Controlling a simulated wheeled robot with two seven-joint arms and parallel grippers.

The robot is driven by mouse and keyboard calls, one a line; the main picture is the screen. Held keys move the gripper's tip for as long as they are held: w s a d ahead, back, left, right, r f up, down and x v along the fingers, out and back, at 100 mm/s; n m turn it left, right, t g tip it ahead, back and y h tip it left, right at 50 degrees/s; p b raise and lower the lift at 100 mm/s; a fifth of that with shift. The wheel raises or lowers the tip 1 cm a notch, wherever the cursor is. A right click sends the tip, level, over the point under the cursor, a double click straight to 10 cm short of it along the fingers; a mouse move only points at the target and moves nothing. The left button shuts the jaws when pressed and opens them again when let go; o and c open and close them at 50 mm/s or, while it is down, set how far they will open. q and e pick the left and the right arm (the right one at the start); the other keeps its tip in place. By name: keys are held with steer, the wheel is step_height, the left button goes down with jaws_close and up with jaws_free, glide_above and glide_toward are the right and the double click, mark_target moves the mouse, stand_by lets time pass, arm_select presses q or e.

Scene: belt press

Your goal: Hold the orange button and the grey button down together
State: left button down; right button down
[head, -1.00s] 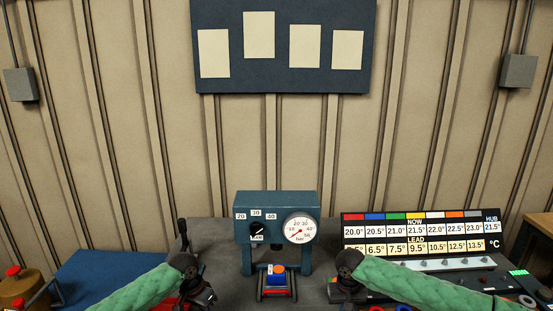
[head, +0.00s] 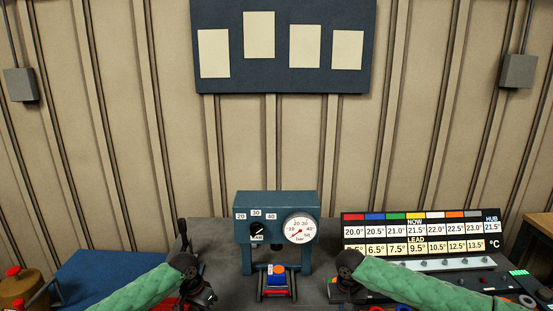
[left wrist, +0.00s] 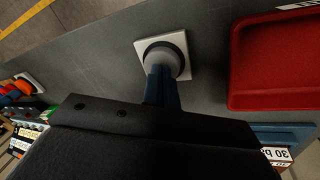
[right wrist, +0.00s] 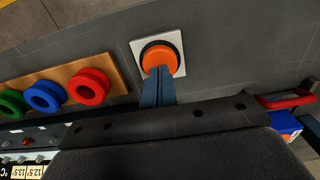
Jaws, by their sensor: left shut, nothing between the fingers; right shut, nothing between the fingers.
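The grey button (left wrist: 176,50) sits on a white square plate in the left wrist view. My left gripper (left wrist: 161,72) is shut and empty, its fingertips over the near part of the cap. The orange button (right wrist: 160,55) sits on a similar white plate in the right wrist view. My right gripper (right wrist: 158,72) is shut and empty, its fingertips over the near edge of the cap. I cannot tell whether either fingertip touches or presses its cap. In the head view both buttons are hidden; the left gripper (head: 207,298) and right gripper (head: 345,286) are low, either side of the press.
The blue press (head: 277,202) with dial and gauge (head: 299,230) stands between my arms. A small carriage (head: 277,293) holds blue and orange pieces before it. A red tray (left wrist: 285,60) lies beside the grey button. A wooden board (right wrist: 118,76) with coloured rings lies beside the orange one.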

steer(key=shift+f, duration=0.5)
stand_by(0.7)
arm_select(q)
steer(key=shift+f, duration=0.15)
arm_select(e)
steer(key=shift+f, duration=0.15)
arm_select(q)
steer(key=shift+f, duration=0.3)
arm_select(e)
steer(key=shift+f, duration=0.3)
arm_select(q)
steer(key=shift+s, duration=0.1)
arm_select(e)
steer(key=shift+s, duration=0.1)
arm_select(q)
steer(key=shift+f, duration=0.15)
arm_select(e)
steer(key=shift+s+f, duration=0.15)
steer(key=shift+f, duration=0.15)
stand_by(1.3)
